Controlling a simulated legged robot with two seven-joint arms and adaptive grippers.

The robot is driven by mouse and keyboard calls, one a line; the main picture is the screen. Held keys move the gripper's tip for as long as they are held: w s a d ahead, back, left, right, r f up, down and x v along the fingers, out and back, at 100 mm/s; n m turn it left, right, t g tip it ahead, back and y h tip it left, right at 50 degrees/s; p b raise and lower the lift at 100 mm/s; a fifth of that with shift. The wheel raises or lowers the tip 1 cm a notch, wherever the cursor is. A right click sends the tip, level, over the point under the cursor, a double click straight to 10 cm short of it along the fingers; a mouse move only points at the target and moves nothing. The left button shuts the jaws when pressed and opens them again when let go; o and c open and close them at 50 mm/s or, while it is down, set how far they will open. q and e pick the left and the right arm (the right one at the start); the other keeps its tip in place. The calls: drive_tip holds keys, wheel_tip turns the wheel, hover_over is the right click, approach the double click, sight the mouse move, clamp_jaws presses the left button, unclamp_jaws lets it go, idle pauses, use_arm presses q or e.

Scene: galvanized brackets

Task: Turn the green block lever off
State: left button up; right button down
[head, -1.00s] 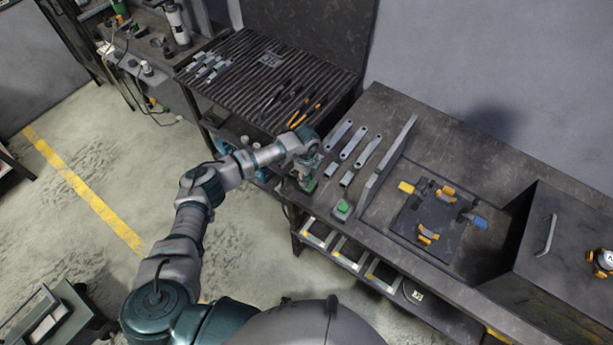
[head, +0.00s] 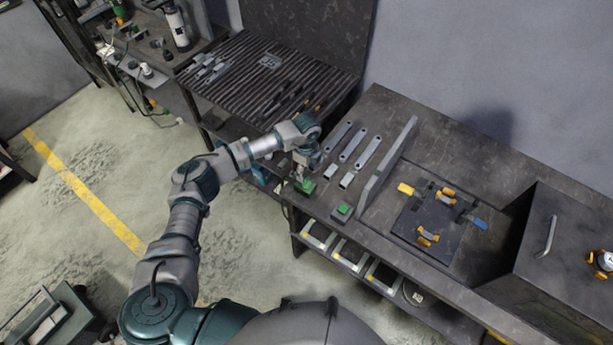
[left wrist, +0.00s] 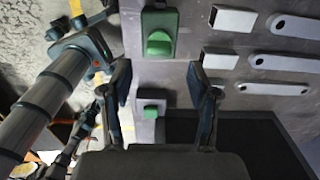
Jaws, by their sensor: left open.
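Two small blocks with green parts stand near the table's front edge. One is a dark green block with a bright green lever (left wrist: 158,44), at the top of the left wrist view; its green also shows in the head view (head: 306,186), just below my gripper. The other is a grey block with a green top (head: 343,210), lower in the left wrist view (left wrist: 151,111). My left gripper (head: 304,172) is open, its fingers (left wrist: 163,95) apart and empty. In the picture the lever lies above and between the fingers; I see no contact. My right gripper is out of view.
Several grey brackets (head: 353,143) and short square tubes (head: 346,180) lie beside the blocks. A raised grey bar (head: 388,165) stands to their right. A dark plate with orange clamps (head: 425,215) lies farther right. A ribbed bench (head: 255,75) is at the left.

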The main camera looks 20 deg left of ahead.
sight(306, 179)
use_arm(q)
wheel_tip(306, 179, up, 6)
idle(0.7)
